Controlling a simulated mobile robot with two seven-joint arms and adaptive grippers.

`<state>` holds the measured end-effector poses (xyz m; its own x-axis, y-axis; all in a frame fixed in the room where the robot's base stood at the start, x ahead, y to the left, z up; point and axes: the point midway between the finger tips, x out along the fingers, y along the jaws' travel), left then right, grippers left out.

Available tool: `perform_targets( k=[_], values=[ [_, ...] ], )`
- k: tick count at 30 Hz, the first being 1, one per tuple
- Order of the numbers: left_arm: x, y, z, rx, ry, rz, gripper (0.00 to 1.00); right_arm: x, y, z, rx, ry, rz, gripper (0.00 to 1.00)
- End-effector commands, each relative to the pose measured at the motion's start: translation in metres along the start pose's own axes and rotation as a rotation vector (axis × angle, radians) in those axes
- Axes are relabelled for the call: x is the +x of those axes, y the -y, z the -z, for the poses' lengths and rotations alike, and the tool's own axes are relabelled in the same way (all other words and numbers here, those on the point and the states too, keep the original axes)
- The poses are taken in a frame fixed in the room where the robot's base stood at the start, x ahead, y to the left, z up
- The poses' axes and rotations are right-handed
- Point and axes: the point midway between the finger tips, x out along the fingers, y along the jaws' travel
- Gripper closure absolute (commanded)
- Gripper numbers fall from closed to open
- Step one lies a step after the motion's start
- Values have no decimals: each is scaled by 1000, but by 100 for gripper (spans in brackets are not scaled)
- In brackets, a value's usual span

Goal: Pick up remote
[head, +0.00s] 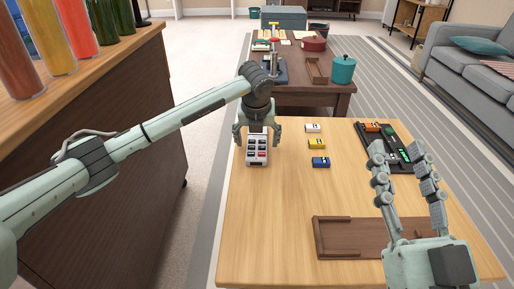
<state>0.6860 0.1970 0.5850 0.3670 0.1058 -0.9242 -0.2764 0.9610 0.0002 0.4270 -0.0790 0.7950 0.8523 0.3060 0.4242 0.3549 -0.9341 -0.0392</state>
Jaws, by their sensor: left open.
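The remote (257,151) is a light grey handset with dark buttons and a red one, lying on the wooden table at its left side. My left gripper (257,143) is above the remote's far end, pointing down, with its open fingers on either side of it. I cannot tell whether the fingers touch the remote. The gripper hides the remote's far end. My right gripper (404,150) is open and empty over the right part of the table, with its fingers spread and pointing away from me.
A brown wooden tray (345,221) lies nearer. The near-left tabletop (265,205) is clear.

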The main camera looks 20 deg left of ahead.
Motion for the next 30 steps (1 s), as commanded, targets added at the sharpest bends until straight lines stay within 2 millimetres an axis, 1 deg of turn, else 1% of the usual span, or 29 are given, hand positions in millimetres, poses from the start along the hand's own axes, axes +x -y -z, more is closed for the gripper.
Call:
perform_targets(
  k=[6, 7, 18, 20, 21, 27, 30],
  values=[
    [1, 0, 0, 1, 1, 0, 26, 3, -2, 4, -2, -19, -6, 60],
    [1, 0, 0, 1, 1, 0, 28, 4, -2, 4, -2, -19, -6, 60],
    [1, 0, 0, 0, 1, 0, 74, 2, -2, 1, -2, -7, -7, 60],
    [1, 0, 0, 0, 1, 0, 82, 2, -2, 0, -1, -4, -7, 60],
    [0, 0, -1, 0, 2, 1, 84, 1, -2, 0, -1, -2, -6, 60],
    [-1, 0, -2, 0, 2, 1, 84, -1, -1, -3, -2, 7, -3, 60],
    [-9, 0, -5, -1, 4, 2, 84, 0, -1, -3, -2, 13, -2, 60]
  ],
)
